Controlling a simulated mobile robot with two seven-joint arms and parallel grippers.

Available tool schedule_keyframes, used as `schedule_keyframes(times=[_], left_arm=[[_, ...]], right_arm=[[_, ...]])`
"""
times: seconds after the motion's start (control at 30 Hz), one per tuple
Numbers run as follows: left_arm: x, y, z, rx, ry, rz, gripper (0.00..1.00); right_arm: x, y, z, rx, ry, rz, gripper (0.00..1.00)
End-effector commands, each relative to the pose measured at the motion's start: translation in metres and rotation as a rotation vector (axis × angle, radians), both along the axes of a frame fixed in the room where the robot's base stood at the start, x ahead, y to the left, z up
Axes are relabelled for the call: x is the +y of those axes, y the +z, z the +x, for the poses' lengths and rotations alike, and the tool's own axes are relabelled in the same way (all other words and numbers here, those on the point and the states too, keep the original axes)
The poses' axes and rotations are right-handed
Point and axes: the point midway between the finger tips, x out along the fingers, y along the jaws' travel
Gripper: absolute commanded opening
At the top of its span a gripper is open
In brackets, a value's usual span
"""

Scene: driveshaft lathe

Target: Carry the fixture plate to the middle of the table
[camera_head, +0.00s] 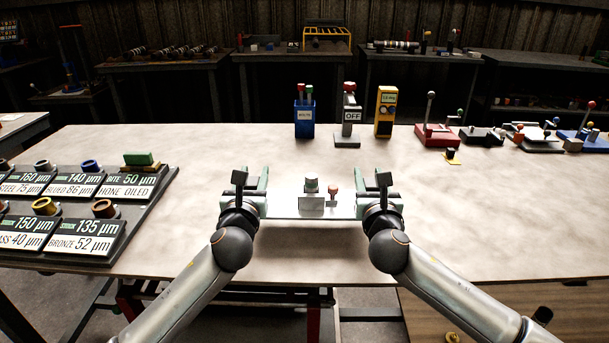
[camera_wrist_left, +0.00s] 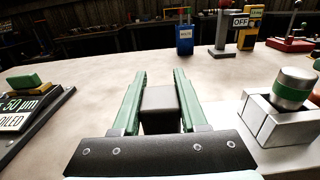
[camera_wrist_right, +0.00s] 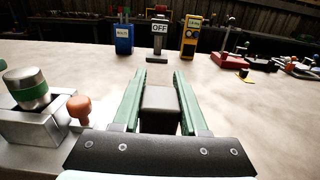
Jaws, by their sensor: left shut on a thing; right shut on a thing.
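The fixture plate (camera_head: 285,205) is a flat silvery plate at the near middle part of the table, between my two grippers. It carries a metal block (camera_head: 311,204) with a green-banded cylinder (camera_head: 312,185) and a small orange-brown knob (camera_head: 333,190). My left gripper (camera_head: 256,182) is shut on a dark grip block (camera_wrist_left: 160,98) at the plate's left end. My right gripper (camera_head: 372,182) is shut on a matching dark grip block (camera_wrist_right: 160,98) at its right end. Whether the plate touches the table or hangs just above it, I cannot tell.
On the light table (camera_head: 450,215), a blue box (camera_head: 304,118), an OFF switch stand (camera_head: 350,115) and a yellow meter (camera_head: 385,112) stand at the back. A red lever device (camera_head: 437,135) is back right. Labelled ring trays (camera_head: 75,215) fill the left. Table right of the plate is clear.

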Motion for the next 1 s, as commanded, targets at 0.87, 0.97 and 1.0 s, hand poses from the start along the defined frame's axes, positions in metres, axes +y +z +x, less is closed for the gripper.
schedule_keyframes(times=[0.87, 0.97, 1.0], left_arm=[[0.0, -0.003, 0.0, -0.003, 0.001, 0.0, 0.0], [0.0, -0.007, 0.0, -0.003, 0.001, 0.0, 0.0], [0.0, -0.009, 0.0, -0.004, 0.001, 0.0, 0.0]], right_arm=[[0.0, -0.003, 0.0, -0.003, -0.001, 0.0, 0.0], [0.0, -0.007, 0.0, -0.003, -0.001, 0.0, 0.0], [0.0, -0.008, 0.0, -0.003, -0.001, 0.0, 0.0]])
